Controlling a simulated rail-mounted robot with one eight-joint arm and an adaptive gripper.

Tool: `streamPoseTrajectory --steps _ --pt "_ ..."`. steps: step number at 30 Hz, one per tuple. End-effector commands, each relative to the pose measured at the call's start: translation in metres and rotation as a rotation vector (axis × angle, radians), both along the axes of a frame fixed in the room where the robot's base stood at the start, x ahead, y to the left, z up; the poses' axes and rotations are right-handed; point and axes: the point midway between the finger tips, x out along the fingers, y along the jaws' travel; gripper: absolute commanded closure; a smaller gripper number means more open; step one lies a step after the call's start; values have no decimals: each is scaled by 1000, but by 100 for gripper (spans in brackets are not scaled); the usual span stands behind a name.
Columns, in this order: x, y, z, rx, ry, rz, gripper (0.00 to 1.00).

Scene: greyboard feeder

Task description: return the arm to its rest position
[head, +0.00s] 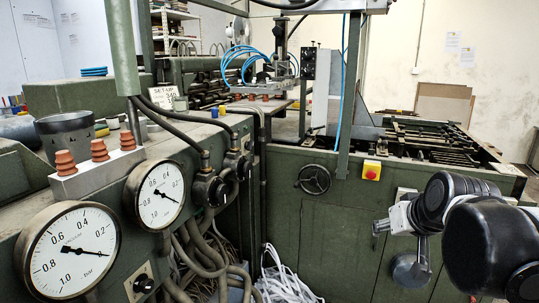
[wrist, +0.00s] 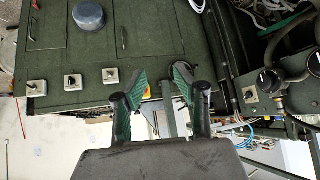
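My gripper (wrist: 158,86) shows in the wrist view at the lower middle. Its two dark fingers with green ribbed pads stand apart with nothing between them, so it is open and empty. Behind the fingers is the dark green front of the machine (wrist: 150,35), seen turned over. In the head view my arm (head: 470,225) shows at the right, its black and grey links folded in front of the green cabinet.
Two pressure gauges (head: 73,250) and hoses (head: 200,255) fill the left of the head view. A handwheel (head: 314,179) and a red-yellow button (head: 371,170) sit on the cabinet front. In the wrist view, several switches (wrist: 73,81) line the panel; cables (wrist: 268,12) hang top right.

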Motion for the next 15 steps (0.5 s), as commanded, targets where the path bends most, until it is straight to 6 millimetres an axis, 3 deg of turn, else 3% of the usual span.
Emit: streamPoseTrajectory --steps 3,9,15 --pt "-41 24 -5 -4 37 21 71" --pt "-102 49 -22 -19 97 42 71" --pt "-142 61 -38 -33 136 51 71"
